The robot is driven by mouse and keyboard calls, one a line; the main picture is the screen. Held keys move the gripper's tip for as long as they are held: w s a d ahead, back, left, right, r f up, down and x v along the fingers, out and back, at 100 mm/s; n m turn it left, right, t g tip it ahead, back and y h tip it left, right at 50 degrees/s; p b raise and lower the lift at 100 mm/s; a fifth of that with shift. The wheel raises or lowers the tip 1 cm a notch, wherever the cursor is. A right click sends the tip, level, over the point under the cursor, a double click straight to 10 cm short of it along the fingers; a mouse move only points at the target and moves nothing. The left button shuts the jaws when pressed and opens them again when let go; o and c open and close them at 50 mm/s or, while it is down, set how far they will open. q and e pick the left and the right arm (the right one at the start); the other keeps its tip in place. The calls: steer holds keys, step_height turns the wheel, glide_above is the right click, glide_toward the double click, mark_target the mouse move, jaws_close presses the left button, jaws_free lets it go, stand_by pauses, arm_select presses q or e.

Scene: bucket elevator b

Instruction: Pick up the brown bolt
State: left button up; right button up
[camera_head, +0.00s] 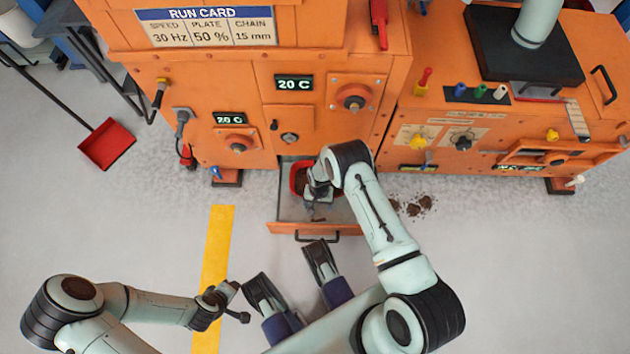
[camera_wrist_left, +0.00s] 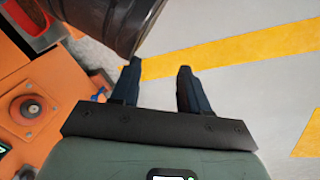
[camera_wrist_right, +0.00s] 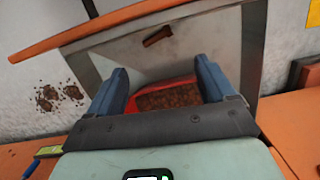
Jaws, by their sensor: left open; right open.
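A small brown bolt (camera_wrist_right: 157,36) lies on the bare grey floor of the open drawer (camera_wrist_right: 215,40), towards its orange front panel. In the head view the bolt (camera_head: 318,219) is small and partly crowded by my right gripper. My right gripper (camera_head: 318,198) is over the drawer, pointing down, open, with nothing between its fingers. In the right wrist view the bolt shows beyond the fingertips, apart from them. My left gripper (camera_head: 236,302) is open and empty, low at the left over the floor, away from the drawer; its fingers show in the left wrist view (camera_wrist_left: 158,68).
A red container (camera_wrist_right: 170,97) of brown granules sits in the drawer beside the bolt. The drawer's orange front and handle (camera_head: 303,237) stick out from the machine. Brown crumbs (camera_head: 412,207) lie on the floor to the right. A red dustpan (camera_head: 107,144) is at left.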

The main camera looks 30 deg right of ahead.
steer(key=b, duration=0.2)
glide_above(317, 220)
steer(key=f, duration=0.7)
steer(key=shift+w+d+f, duration=0.1)
steer(key=shift+w+d, duration=0.2)
steer(key=shift+w, duration=0.05)
steer(key=f+b, duration=0.1)
steer(key=f, duration=0.2)
steer(key=f+b, duration=0.1)
steer(key=f, duration=0.1)
steer(key=shift+s+a+f+b, duration=0.15)
steer(key=shift+s+a+b, duration=0.1)
steer(key=shift+s+b, duration=0.1)
steer(key=shift+f, duration=0.3)
arm_select(q)
steer(key=s+a+f+g, duration=0.1)
steer(key=s+f+g, duration=0.2)
steer(key=s+f, duration=0.3)
steer(key=s, duration=0.4)
steer(key=shift+f+n+g, duration=0.25)
steer(key=shift+n+g, duration=0.05)
arm_select(e)
steer(key=c, duration=0.9)
